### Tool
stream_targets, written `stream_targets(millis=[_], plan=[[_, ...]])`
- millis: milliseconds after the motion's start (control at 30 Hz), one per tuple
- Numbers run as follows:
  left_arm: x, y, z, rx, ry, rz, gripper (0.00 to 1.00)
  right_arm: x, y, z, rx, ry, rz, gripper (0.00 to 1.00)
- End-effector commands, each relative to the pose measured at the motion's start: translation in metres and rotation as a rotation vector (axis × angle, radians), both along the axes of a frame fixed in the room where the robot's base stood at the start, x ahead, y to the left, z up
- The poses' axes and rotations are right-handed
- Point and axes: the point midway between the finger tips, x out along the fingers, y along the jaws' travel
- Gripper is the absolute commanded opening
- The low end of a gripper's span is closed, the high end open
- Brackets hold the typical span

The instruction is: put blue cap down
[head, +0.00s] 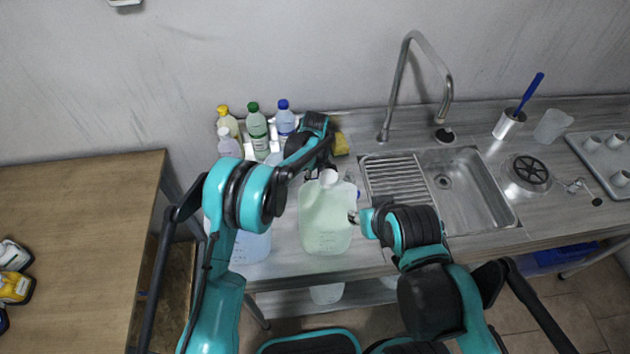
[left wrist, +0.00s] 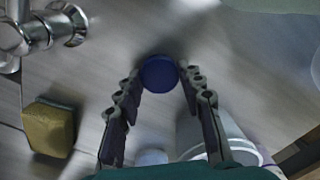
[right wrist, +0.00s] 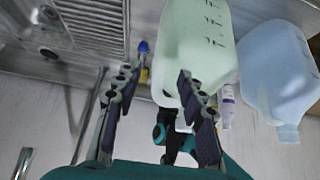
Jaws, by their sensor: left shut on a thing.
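The blue cap (left wrist: 160,73) is between the fingertips of my left gripper (left wrist: 160,82), which is shut on it. In the left wrist view it appears against the grey counter; I cannot tell if it touches. In the head view my left gripper (head: 318,170) is by the top of the pale green drum (head: 325,228), and the held cap is hidden or too small to tell. My right gripper (right wrist: 155,78) is open beside the green drum, which also shows in the right wrist view (right wrist: 200,42). One fingertip overlaps the drum there.
A bluish drum (head: 250,247) stands left of the green one. Several capped bottles (head: 257,130) stand by the wall. A yellow sponge (left wrist: 48,127) lies on the counter. The sink (head: 470,195) and tall faucet (head: 412,40) are to the right. A small blue item (right wrist: 143,47) shows near the green drum.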

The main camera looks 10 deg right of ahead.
Motion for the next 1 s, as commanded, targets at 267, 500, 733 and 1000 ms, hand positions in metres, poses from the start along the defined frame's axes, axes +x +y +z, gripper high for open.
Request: stream_targets(millis=[267,500,733,1000], plan=[[0.000,0.000,-0.004,0.000,0.000,0.000,0.29,0.000,0.000,-0.004,0.000,0.000,0.000,0.40],[0.000,0.000,-0.002,0.000,0.000,0.000,0.59,0.000,0.000,-0.003,0.000,0.000,0.000,0.40],[0.000,0.000,0.001,0.000,0.000,0.000,0.59,0.000,0.000,0.001,0.000,0.000,0.000,0.40],[0.000,0.000,0.049,0.000,0.000,0.000,0.59,0.000,0.000,0.010,0.000,0.000,0.000,0.40]])
